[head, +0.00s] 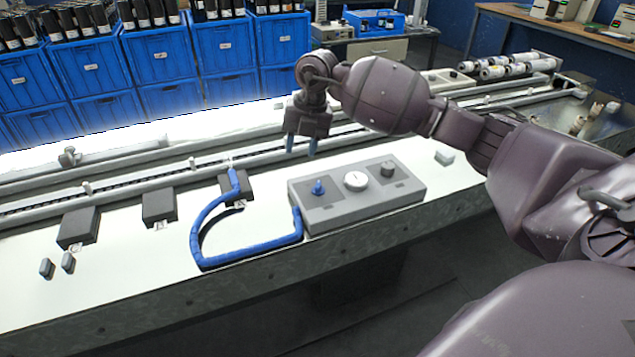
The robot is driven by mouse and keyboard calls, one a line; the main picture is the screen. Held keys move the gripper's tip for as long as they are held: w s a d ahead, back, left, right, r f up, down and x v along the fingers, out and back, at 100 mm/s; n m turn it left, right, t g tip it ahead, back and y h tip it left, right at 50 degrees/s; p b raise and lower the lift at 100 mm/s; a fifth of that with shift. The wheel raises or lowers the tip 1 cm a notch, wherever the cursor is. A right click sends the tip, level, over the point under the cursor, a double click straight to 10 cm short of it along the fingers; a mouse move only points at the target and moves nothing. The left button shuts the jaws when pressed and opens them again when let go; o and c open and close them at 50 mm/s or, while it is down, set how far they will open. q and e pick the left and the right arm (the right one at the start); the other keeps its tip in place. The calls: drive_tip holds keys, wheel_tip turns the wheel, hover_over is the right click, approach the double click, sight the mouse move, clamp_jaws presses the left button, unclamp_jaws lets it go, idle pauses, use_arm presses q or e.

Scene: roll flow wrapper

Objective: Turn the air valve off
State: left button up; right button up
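The air valve appears to be the small blue handle (318,188) on a dark square at the left of a grey control box (345,213). The handle stands up from the box top. My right gripper (301,147) hangs above and behind the box, pointing down, with its two blue fingertips apart and nothing between them. It is clear of the handle, up and slightly left of it in the picture. My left gripper is out of view.
The box also carries a round white gauge (356,181) and a dark knob (387,169). A blue hose (205,232) loops from its left side to a black block (236,189). Conveyor rails (120,182) run behind. Blue crates (95,68) stand at the back.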

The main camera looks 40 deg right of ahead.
sight(318, 184)
drive_tip(key=d+f, duration=0.1)
drive_tip(key=f, duration=0.2)
drive_tip(key=s+d+f+m+h+b, duration=0.1)
drive_tip(key=f, duration=0.3)
drive_tip(key=d+f+m+g+h, duration=0.1)
drive_tip(key=f, duration=0.2)
drive_tip(key=shift+s+d+f, duration=0.2)
drive_tip(key=shift+d, duration=0.05)
drive_tip(key=shift+f+b, duration=0.3)
drive_tip(key=shift+f, duration=0.1)
drive_tip(key=shift+c, duration=0.4)
clamp_jaws()
